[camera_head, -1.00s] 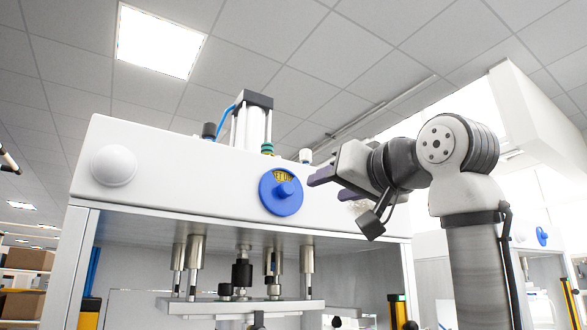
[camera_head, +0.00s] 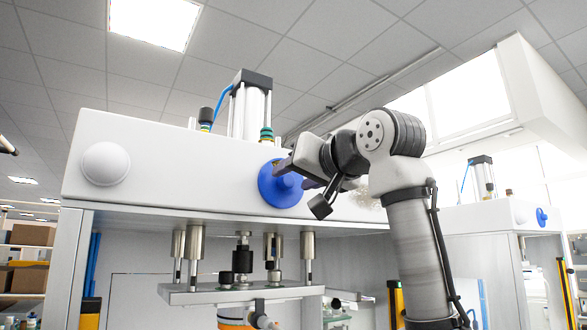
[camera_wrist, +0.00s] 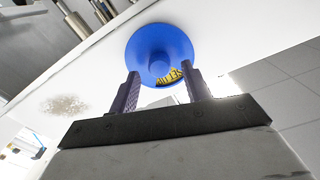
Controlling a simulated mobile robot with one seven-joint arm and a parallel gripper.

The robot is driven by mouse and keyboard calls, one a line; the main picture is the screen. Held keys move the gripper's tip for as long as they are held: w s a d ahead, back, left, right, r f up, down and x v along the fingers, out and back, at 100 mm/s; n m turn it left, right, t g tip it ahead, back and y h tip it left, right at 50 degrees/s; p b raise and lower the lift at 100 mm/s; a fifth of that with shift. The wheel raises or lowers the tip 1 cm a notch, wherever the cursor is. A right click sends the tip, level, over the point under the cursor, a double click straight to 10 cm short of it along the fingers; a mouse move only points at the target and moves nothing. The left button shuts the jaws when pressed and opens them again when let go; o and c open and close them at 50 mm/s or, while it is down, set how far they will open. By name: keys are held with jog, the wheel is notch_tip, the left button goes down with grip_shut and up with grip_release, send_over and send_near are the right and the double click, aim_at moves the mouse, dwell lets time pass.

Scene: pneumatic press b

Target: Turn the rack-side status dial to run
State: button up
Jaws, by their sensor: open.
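The blue round status dial (camera_head: 281,186) sits on the white front panel of the press, right of its middle. In the head view my gripper (camera_head: 292,176) overlaps the dial's right part and hides some of it. In the wrist view the dial (camera_wrist: 160,54) lies just ahead of my fingertips, with a raised centre knob and a yellow label with dark letters near its lower edge. My gripper (camera_wrist: 163,84) is open, one purple finger on each side of the dial's lower part. I cannot tell whether the fingers touch it.
The press's white panel (camera_head: 190,165) has a white round cap (camera_head: 105,164) at the left. A pneumatic cylinder (camera_head: 250,110) stands on top. Below are steel posts and a press plate (camera_head: 240,292). A second press with a blue dial (camera_head: 541,217) stands at the right.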

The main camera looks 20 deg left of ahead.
jog(key=shift+x, duration=0.8)
jog(key=shift+d, duration=0.1)
jog(key=c, duration=1)
